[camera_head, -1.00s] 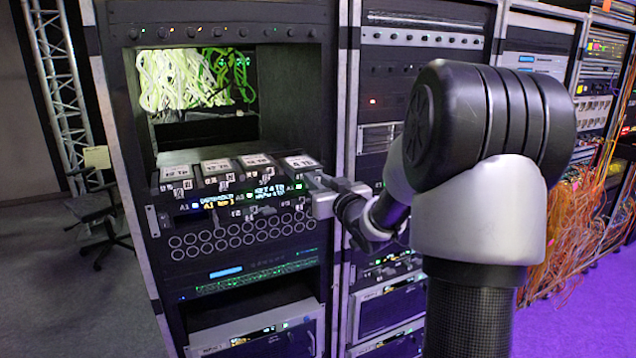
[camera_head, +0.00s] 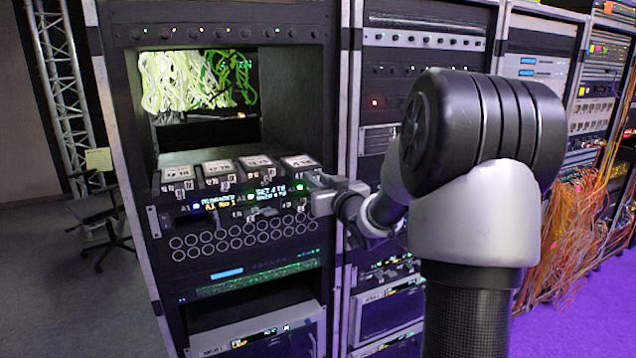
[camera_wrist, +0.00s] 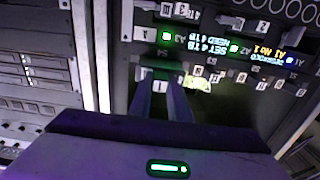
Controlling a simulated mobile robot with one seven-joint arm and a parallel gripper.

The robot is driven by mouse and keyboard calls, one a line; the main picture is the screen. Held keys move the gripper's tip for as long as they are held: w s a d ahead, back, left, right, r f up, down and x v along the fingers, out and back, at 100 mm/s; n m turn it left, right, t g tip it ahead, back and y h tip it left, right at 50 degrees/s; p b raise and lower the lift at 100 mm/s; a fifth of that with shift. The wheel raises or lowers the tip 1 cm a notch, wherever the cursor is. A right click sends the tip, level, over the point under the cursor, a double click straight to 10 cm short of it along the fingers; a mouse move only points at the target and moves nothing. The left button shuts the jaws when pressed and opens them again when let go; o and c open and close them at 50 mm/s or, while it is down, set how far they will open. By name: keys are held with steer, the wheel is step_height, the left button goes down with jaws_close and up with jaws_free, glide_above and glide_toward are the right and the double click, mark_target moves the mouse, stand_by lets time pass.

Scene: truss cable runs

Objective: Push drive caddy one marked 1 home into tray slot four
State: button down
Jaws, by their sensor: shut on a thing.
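My gripper (camera_head: 314,184) is at the right end of the drive tray (camera_head: 238,212), its fingers reaching in from the right. In the wrist view its two dark fingers (camera_wrist: 161,92) close on the front of a caddy marked 1 (camera_wrist: 161,85). In the head view, the rightmost caddy (camera_head: 298,162), with a white top label, lies behind the fingers in the right end position. Its front is partly hidden by my gripper. How deep it sits cannot be told.
Several other labelled caddies (camera_head: 217,168) stand in a row to the left. Lit displays (camera_head: 265,193) run along the tray front. Green and white cables (camera_head: 185,80) hang in the opening above.

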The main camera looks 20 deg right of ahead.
steer(key=shift+w+a+r, duration=0.1)
steer(key=shift+w+r, duration=0.05)
steer(key=shift+w, duration=2.1)
steer(key=shift+w+b, duration=0.25)
steer(key=shift+b, duration=0.05)
steer(key=shift+w, duration=0.55)
steer(key=c, duration=1.6)
jaws_free()
steer(key=shift+o, duration=0.2)
steer(key=shift+s, duration=0.1)
steer(key=shift+s, duration=0.15)
steer(key=s+b, duration=0.1)
steer(key=s, duration=1.6)
steer(key=shift+d, duration=0.3)
